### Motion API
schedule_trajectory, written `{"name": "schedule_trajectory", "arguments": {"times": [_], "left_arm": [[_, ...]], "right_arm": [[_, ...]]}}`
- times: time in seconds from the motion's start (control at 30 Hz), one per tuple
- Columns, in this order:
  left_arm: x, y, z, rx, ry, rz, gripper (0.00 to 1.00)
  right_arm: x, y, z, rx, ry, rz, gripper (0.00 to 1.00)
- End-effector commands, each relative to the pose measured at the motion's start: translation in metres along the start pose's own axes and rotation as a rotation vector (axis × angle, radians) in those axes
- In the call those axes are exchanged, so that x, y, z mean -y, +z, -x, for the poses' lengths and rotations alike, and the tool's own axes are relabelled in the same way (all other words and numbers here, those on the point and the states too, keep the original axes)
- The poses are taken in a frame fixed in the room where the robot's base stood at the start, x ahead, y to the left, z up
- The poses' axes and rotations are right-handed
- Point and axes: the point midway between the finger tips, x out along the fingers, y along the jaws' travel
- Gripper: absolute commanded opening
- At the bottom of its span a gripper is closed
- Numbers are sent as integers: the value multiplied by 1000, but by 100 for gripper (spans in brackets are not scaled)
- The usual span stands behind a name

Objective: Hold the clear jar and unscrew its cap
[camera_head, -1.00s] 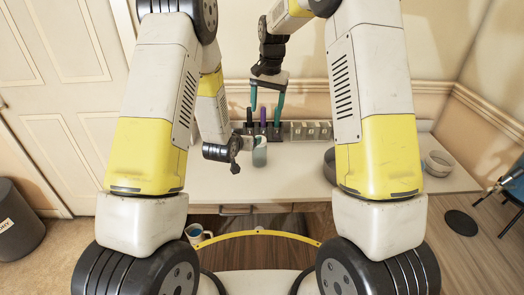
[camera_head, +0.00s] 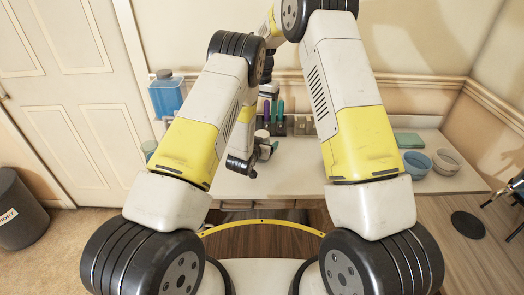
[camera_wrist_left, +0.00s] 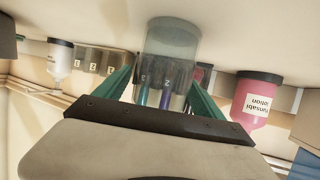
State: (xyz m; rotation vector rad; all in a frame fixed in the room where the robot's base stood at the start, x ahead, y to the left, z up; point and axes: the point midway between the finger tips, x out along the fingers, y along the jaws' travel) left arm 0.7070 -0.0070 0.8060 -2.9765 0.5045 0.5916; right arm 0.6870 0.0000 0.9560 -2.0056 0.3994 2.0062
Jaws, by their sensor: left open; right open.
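The clear jar (camera_wrist_left: 172,50) stands on the counter in the left wrist view, which is upside down, with the markers behind showing through it. In the head view only its pale top (camera_head: 262,134) shows clearly; my left gripper hides much of the rest. My left gripper (camera_wrist_left: 162,82) is open, its green fingers on either side of the jar; I cannot tell whether they touch it. The left gripper also shows low beside the jar in the head view (camera_head: 264,151). My right gripper (camera_head: 273,108) is open, fingers pointing down, above and behind the jar.
A numbered rack (camera_head: 298,126) with markers stands behind the jar. A blue bottle (camera_head: 165,96) is at the back left. A pink lotion bottle (camera_wrist_left: 258,96) shows in the wrist view.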

Motion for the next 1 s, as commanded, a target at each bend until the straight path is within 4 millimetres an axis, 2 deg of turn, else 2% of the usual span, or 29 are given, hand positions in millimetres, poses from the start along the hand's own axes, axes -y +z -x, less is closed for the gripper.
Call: {"name": "schedule_trajectory", "arguments": {"times": [0.1,0.37,0.77,1.0], "left_arm": [[0,0,-6,0,0,0,79],[0,0,-7,1,-1,0,79],[0,0,-6,0,-1,0,1],[0,0,-6,0,-1,0,0]], "right_arm": [[0,0,0,0,0,0,69],[0,0,0,0,0,0,69],[0,0,0,0,0,0,69],[-1,0,-1,3,1,-21,69]]}}
